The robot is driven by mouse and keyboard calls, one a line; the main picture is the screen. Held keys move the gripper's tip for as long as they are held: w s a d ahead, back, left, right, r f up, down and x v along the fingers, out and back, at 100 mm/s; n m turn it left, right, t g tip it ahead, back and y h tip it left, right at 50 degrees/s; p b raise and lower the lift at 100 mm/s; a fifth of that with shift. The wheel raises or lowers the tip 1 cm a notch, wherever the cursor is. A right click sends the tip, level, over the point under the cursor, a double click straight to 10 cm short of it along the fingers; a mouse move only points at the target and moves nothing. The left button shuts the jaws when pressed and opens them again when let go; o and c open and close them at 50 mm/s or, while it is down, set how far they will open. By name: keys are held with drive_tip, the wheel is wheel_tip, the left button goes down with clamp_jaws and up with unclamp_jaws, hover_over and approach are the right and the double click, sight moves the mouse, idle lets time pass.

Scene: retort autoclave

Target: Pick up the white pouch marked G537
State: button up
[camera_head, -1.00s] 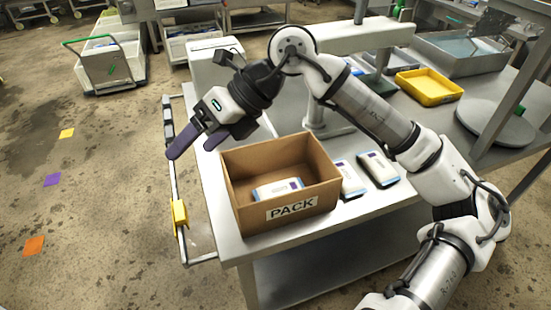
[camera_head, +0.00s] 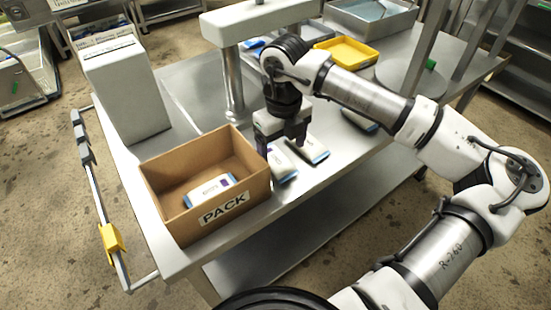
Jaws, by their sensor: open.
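Several white pouches with blue edges are in view, but their markings are too small to read, so I cannot tell which one is G537. One pouch (camera_head: 281,166) lies on the steel table just right of the box, and a second pouch (camera_head: 311,151) lies beside it. A third pouch (camera_head: 359,120) is partly hidden behind my arm. Another pouch (camera_head: 210,190) lies inside the box. My gripper (camera_head: 283,147) points down, open, over the two pouches beside the box and hides part of them. I cannot tell whether it touches either.
The open cardboard box marked PACK (camera_head: 223,208) stands close left of my gripper. A metal post (camera_head: 232,85) rises behind it. A white cabinet (camera_head: 126,92) stands at back left, a yellow tray (camera_head: 346,51) at the back.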

sight(285, 168)
drive_tip(key=shift+s+d+f+p, duration=0.15)
drive_tip(key=shift+f+p, duration=0.4)
drive_tip(key=shift+f, duration=0.9)
drive_tip(key=shift+s+d+f+p, duration=0.15)
drive_tip(key=shift+f+p, duration=0.4)
drive_tip(key=shift+f, duration=0.85)
drive_tip(key=c, duration=1.1)
